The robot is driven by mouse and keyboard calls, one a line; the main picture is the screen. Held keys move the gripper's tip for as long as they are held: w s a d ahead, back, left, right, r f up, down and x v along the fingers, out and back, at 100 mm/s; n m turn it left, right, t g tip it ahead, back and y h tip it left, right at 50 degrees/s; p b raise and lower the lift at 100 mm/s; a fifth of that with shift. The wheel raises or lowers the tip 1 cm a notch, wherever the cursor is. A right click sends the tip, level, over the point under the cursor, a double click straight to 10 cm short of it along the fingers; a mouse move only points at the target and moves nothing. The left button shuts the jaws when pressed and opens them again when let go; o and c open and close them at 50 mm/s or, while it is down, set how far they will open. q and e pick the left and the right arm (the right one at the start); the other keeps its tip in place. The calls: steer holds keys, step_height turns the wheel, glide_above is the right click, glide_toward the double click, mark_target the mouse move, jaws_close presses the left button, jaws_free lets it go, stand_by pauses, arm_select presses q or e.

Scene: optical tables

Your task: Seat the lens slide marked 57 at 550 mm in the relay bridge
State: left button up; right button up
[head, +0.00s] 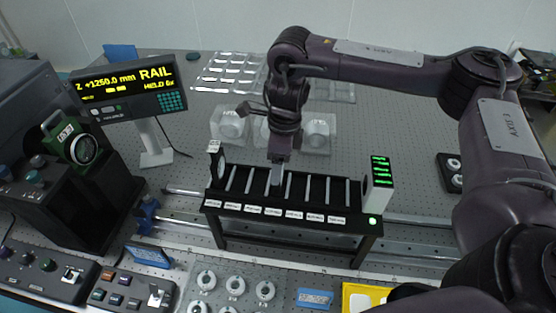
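The relay bridge (290,227) is a black slotted frame on legs at the middle of the table, with a row of white labels along its front edge. Their text is too small to read. My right gripper (276,185) points down into the bridge, left of its middle. Its fingertips are among the slots, and I cannot tell whether they hold a slide. No mark 57 is readable. A dark upright plate with a round lens (217,168) stands at the bridge's left end. My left gripper is not in view.
A display (128,88) reads +1250.0 mm RAIL. A white box with green digits (378,185) stands at the bridge's right end. Clear boxes (318,134) stand behind the bridge. Round lens mounts (235,286) and a yellow tray (357,298) lie in front. Control boxes (123,290) fill the lower left.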

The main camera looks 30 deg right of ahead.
steer(key=shift+f, duration=0.15)
steer(key=o, duration=1.8)
steer(key=shift+c, duration=0.2)
steer(key=shift+o, duration=0.4)
steer(key=shift+r+p, duration=3.9)
steer(key=shift+p, duration=0.1)
steer(key=shift+r, duration=1.15)
steer(key=shift+s+f, duration=0.1)
